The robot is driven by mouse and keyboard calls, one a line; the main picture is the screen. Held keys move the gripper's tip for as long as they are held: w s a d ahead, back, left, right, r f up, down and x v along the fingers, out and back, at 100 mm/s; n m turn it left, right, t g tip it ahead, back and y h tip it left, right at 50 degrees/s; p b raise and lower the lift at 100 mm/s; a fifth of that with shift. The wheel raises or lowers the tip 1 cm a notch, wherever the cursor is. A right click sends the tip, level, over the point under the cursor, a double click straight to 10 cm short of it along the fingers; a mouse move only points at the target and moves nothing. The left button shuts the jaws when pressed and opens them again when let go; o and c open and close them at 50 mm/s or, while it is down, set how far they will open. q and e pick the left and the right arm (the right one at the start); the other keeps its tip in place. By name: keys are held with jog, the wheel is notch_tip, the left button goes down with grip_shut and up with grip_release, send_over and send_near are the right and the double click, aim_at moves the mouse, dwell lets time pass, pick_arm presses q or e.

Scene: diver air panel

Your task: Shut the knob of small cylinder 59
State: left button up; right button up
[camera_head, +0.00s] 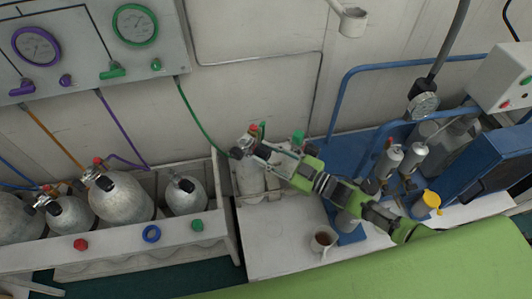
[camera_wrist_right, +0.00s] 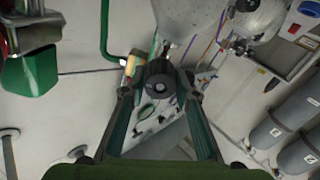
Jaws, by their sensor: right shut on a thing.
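A small grey cylinder (camera_head: 249,178) stands in a rack at the middle of the head view, with a red-and-metal valve on top. I cannot read its number. Its dark round knob (camera_head: 237,153) faces left. My right gripper (camera_head: 249,149) reaches in from the right at the valve and partly hides it. In the right wrist view, the black knob (camera_wrist_right: 162,75) sits between the two fingertips of my right gripper (camera_wrist_right: 158,87), which is shut on it. My left gripper is not in view.
Several grey cylinders (camera_head: 126,198) lie in a white rack to the left, below a gauge panel (camera_head: 85,45). A green hose (camera_head: 197,120) runs down to the valve. A cup (camera_head: 323,240) stands on the white bench. Blue rails (camera_head: 345,85) and machinery are at right.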

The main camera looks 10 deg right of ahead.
jog(key=shift+f+m, duration=0.1)
jog(key=shift+m, duration=0.5)
jog(key=o, duration=1.1)
jog(key=v, duration=0.7)
jog(key=shift+s+d, duration=0.2)
jog(key=shift+d, duration=0.05)
